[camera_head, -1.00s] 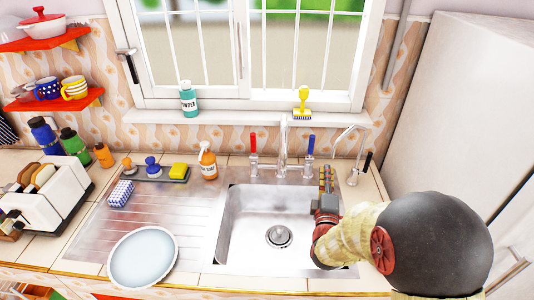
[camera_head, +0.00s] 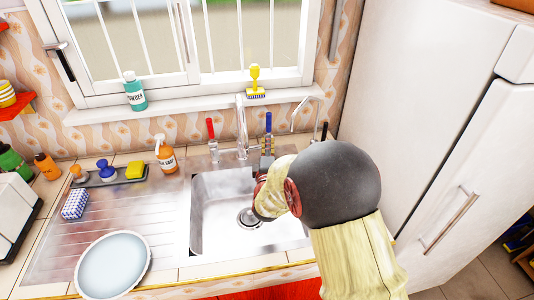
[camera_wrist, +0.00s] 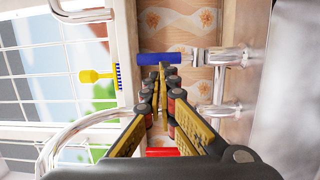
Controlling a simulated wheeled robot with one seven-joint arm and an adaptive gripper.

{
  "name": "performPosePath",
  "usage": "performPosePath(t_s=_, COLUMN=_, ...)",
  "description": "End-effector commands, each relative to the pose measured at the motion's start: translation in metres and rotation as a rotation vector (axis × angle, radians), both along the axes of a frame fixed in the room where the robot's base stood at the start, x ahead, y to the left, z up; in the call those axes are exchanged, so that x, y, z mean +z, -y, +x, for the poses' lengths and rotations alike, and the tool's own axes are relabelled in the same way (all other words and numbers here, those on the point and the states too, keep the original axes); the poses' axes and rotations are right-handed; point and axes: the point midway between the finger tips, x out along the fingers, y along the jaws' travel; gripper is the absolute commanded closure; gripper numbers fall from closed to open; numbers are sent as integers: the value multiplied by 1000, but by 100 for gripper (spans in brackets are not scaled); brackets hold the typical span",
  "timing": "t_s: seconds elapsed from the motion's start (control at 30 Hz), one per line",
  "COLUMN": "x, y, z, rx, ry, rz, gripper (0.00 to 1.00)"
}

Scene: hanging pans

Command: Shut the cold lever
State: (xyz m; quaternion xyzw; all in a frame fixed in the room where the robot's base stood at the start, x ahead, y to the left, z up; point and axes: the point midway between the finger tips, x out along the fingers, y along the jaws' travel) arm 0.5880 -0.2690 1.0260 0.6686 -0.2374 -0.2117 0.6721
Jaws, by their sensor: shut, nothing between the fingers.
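The cold lever is the blue handle (camera_head: 268,122) to the right of the chrome faucet (camera_head: 242,128), standing upright in the head view. In the wrist view, which is turned sideways, the blue handle (camera_wrist: 160,58) lies across the picture just beyond my fingertips. My gripper (camera_wrist: 165,72) is shut with nothing between its fingers. In the head view my gripper (camera_head: 266,158) is just below and in front of the blue handle, partly hidden by my arm. I cannot tell whether the fingertips touch the handle.
The red lever (camera_head: 210,128) stands left of the faucet. The sink basin (camera_head: 215,205) is below my arm. A soap bottle (camera_head: 165,155) and a white plate (camera_head: 113,265) are to the left. A yellow brush (camera_head: 255,80) is on the sill. The white fridge (camera_head: 420,100) is on the right.

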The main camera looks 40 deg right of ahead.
Motion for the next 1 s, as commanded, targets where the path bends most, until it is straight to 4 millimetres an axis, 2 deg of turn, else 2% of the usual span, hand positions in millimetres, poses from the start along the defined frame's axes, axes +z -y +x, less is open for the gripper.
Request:
performPosePath(t_s=0.2, x=0, y=25, z=32, rx=-1, ry=3, rz=-1, gripper=100)
performPosePath(t_s=0.4, x=1, y=38, z=49, rx=0, ry=1, rz=-1, gripper=100)
performPosePath(t_s=1.0, x=6, y=43, z=57, rx=0, ry=-11, rz=6, gripper=100)
